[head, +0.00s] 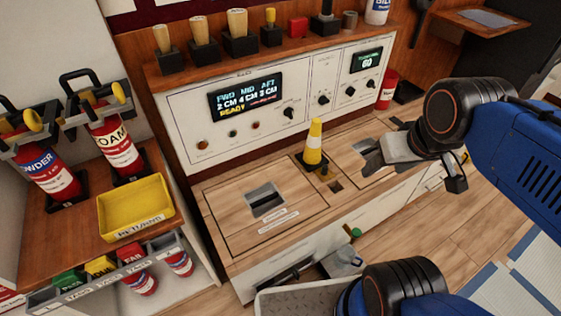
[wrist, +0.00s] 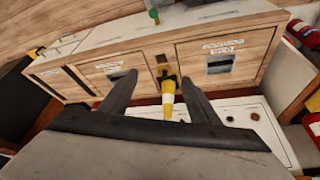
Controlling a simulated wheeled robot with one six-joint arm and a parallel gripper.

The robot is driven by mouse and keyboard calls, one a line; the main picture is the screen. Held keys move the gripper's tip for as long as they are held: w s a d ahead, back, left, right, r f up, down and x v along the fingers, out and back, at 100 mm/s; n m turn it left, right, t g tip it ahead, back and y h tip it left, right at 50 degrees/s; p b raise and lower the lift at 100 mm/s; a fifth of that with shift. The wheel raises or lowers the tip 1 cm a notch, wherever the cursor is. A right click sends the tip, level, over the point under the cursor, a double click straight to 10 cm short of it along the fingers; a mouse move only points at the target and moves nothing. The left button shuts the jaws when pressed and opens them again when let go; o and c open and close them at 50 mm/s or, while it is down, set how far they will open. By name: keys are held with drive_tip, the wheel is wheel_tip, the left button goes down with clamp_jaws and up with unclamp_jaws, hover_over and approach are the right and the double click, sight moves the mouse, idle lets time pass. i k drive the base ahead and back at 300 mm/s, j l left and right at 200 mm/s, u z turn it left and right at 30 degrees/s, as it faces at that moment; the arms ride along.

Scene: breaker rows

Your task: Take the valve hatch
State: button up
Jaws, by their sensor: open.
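Two wooden hatch panels with square recessed grips are set in the low counter top. The left hatch (head: 235,205) is in full view; the right hatch (head: 345,160) is partly covered by my gripper (head: 370,156). Both also show in the wrist view, at right (wrist: 250,50) and left (wrist: 98,72). Their labels are too small to read, so I cannot tell which is the valve hatch. My gripper is open and empty above the right part of the counter. In the wrist view its fingers (wrist: 160,80) spread with the cone showing between them.
A yellow and white cone (head: 314,145) stands between the hatches. The control panel (head: 270,95) rises behind, with brushes on its shelf. A yellow tray (head: 135,207) and red extinguishers (head: 115,145) are at left.

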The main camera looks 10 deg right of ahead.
sight(251, 209)
drive_tip(key=l+u, duration=0.4)
drive_tip(key=k+l+u, duration=0.1)
drive_tip(key=l+u, duration=0.25)
drive_tip(key=k+l+u, duration=0.15)
drive_tip(key=l+u, duration=0.25)
